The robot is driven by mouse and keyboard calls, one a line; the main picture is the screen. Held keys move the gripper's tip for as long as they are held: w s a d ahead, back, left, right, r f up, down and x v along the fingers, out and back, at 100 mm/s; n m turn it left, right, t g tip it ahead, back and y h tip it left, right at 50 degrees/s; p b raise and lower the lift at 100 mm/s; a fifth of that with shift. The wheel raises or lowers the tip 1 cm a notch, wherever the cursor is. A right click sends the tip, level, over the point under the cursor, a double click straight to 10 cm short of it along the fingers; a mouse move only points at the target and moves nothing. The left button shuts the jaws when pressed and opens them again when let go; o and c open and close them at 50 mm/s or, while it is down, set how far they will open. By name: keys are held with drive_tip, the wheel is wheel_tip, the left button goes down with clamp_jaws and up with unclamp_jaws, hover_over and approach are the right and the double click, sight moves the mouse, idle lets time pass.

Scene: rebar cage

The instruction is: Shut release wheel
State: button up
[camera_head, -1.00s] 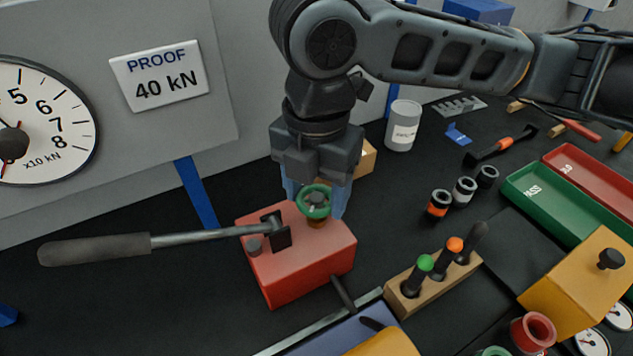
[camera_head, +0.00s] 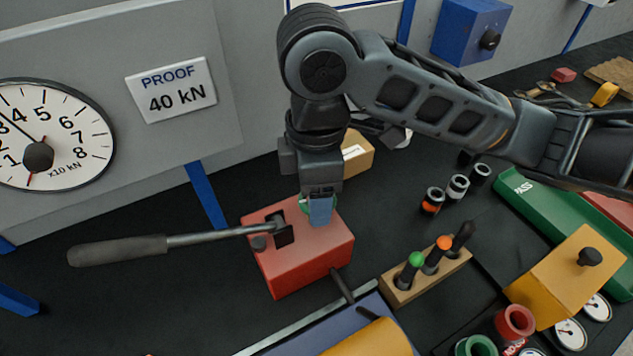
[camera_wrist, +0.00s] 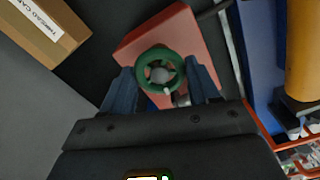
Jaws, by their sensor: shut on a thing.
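The green release wheel (camera_wrist: 160,52) sits on top of the red pump block (camera_head: 305,258). In the wrist view it lies between the blue fingertips of my gripper (camera_wrist: 161,85), which are shut on its rim. In the head view my gripper (camera_head: 320,208) points straight down onto the block and hides most of the wheel. The red block also shows in the wrist view (camera_wrist: 181,27). A pump lever with a grey handle (camera_head: 117,250) reaches left from the block. The gauge dial (camera_head: 60,130) has a black needle pointing up-left, between 3 and 4, and a red needle low down.
A wooden holder (camera_head: 428,280) with several handled tools stands right of the block. A cardboard box (camera_head: 358,157) is behind my gripper. A yellow box (camera_head: 570,275), a green tray (camera_head: 560,212) and threaded rings (camera_head: 457,188) lie further right.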

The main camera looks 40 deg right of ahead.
drive_tip(key=m+p, duration=0.1)
drive_tip(key=m, duration=0.2)
drive_tip(key=shift+r+m, duration=0.1)
drive_tip(key=shift+m, duration=0.2)
drive_tip(key=m, duration=0.4)
drive_tip(key=shift+m, duration=0.3)
drive_tip(key=m, duration=0.4)
drive_tip(key=shift+d, duration=0.1)
drive_tip(key=shift+m, duration=2.1)
drive_tip(key=o, duration=1.1)
drive_tip(key=shift+c, duration=0.2)
